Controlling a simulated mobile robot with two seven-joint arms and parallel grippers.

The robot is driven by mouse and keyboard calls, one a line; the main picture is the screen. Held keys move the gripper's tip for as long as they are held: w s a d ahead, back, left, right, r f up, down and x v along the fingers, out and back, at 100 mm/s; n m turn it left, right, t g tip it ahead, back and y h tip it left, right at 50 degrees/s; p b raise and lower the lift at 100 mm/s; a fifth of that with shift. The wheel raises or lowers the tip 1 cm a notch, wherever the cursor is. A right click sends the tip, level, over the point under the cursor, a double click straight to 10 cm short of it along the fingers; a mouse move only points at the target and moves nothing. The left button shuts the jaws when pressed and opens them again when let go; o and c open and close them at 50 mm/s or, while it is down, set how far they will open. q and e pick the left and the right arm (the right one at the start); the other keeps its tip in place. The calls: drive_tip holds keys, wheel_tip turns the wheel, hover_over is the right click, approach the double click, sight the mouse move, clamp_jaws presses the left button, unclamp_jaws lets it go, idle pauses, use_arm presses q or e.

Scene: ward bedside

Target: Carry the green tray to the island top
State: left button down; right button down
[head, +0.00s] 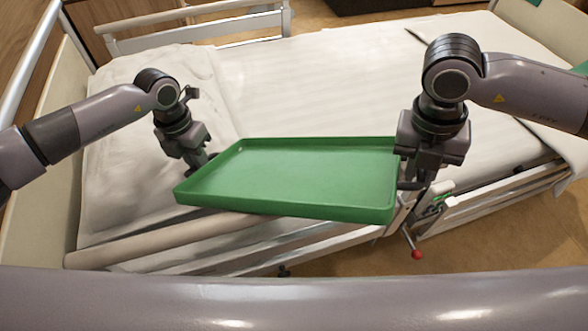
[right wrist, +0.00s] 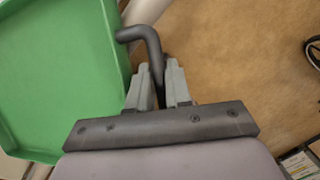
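The green tray (head: 290,180) is a shallow, empty rectangle with raised walls, over the near edge of the bed and roughly level. My left gripper (head: 206,162) is at its left end; its fingertips are partly hidden, but it appears closed on the handle there. My right gripper (head: 412,182) is at the right end. In the right wrist view, my right gripper (right wrist: 160,82) has its fingers closed on a dark bent handle beside the green tray (right wrist: 60,80). No island top is identifiable.
The bed (head: 300,85) with white bedding lies beneath and beyond the tray. A pillow (head: 150,130) lies at left. Bed rails run along the near side, with a red knob (head: 416,254) below the tray's right end. Open brown floor (head: 480,240) shows at right.

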use_arm(q)
drive_tip(key=shift+r, duration=0.15)
use_arm(e)
drive_tip(key=shift+r, duration=0.15)
